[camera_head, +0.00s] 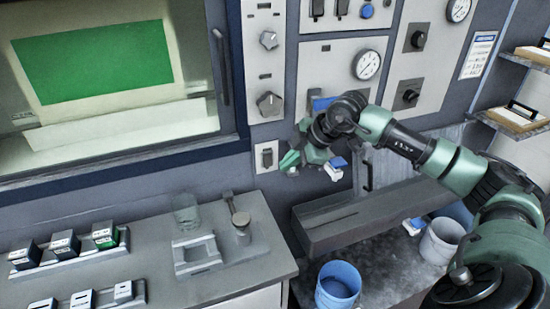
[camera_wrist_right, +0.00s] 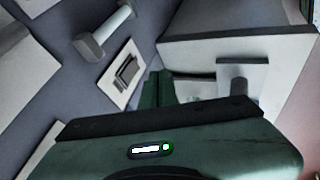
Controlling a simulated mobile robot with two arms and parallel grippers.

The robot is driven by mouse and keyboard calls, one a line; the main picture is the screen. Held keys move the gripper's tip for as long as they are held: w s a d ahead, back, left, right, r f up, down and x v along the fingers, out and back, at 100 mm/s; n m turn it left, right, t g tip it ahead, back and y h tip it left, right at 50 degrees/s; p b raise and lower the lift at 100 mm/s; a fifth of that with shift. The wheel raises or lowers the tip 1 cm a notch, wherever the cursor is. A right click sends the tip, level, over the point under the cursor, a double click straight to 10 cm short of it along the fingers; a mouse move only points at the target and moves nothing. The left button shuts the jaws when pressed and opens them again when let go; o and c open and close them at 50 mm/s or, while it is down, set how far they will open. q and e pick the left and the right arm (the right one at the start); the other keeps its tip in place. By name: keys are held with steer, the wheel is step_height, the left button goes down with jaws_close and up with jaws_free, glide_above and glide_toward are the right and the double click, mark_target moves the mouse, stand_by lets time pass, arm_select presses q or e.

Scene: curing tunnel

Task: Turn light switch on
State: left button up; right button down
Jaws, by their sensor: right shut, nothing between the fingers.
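The light switch (camera_head: 267,156) is a small dark rocker on a pale plate, on the wall panel right of the window and below two knobs. It also shows in the right wrist view (camera_wrist_right: 127,71), just left of my fingers. My right gripper (camera_head: 288,160) has green fingers and is close to the right of the switch in the head view. The fingers are shut and empty. A small gap seems to show between them and the plate; I cannot tell how deep it is. My left gripper is not in view.
A counter (camera_head: 260,240) with a glass beaker (camera_head: 187,212) and small boxes stands below the switch. A blue bucket (camera_head: 338,285) and a pale bucket (camera_head: 441,241) are at lower right. Knobs and gauges (camera_head: 367,64) cover the wall.

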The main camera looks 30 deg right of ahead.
mark_target(268, 160)
steer(key=w+f, duration=0.1)
steer(key=w, duration=0.1)
steer(key=w+f+p, duration=0.2)
steer(key=w, duration=0.1)
steer(key=shift+w+a+f, duration=0.1)
steer(key=shift+w+f, duration=0.1)
steer(key=shift+w, duration=0.15)
steer(key=shift+w+f+p, duration=0.1)
steer(key=shift+w+p, duration=0.05)
steer(key=shift+p, duration=0.15)
